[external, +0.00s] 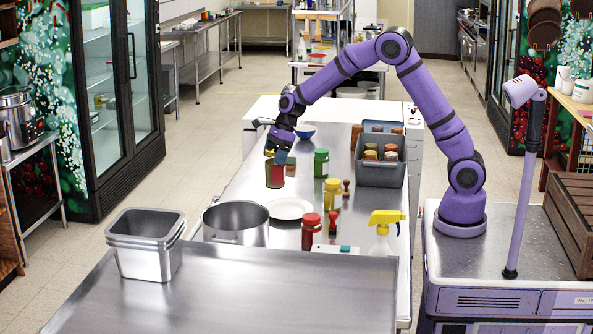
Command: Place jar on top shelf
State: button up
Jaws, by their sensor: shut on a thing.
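My gripper (278,156) points down and is shut on a jar (275,175) with red and dark olive colouring. It holds the jar upright by its upper part, near the left edge of the steel table (262,193). I cannot tell whether the jar's base touches the table or hangs above it. A glass-front cabinet (104,78) with several inner shelves stands at the left. Which shelf is the top shelf of the task is not clear from this view.
On the table stand a green-lidded jar (321,162), a yellow-green jar (333,194), a red-lidded jar (311,231), a white plate (290,208), a steel pot (236,223), a yellow-topped spray bottle (384,228) and a grey crate (382,174). Steel bins (146,243) stand in front.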

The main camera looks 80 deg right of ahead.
jog(key=s+a+r+n+g, duration=0.15)
jog(key=s+a, duration=0.25)
jog(key=a, duration=0.8)
jog(key=s+a+r+n+y, duration=0.1)
jog(key=s+a+r+n, duration=0.2)
jog(key=a, duration=0.9)
jog(key=s+a+r+n+g, duration=0.15)
jog(key=s+a, duration=0.25)
jog(key=a, duration=0.8)
jog(key=s+a+r+n+g, duration=0.1)
jog(key=s+a+r+n, duration=0.25)
jog(key=s+a, duration=0.9)
jog(key=s+a+r+n+g, duration=0.15)
jog(key=s+a+n, duration=0.25)
jog(key=s+a, duration=0.85)
jog(key=w+a+f, duration=0.4)
jog(key=w+a, duration=0.3)
jog(key=w, duration=0.1)
jog(key=shift+w+a+f+t, duration=0.2)
jog(key=shift+w+t, duration=0.05)
jog(key=shift+t, duration=0.1)
jog(key=shift+f, duration=0.1)
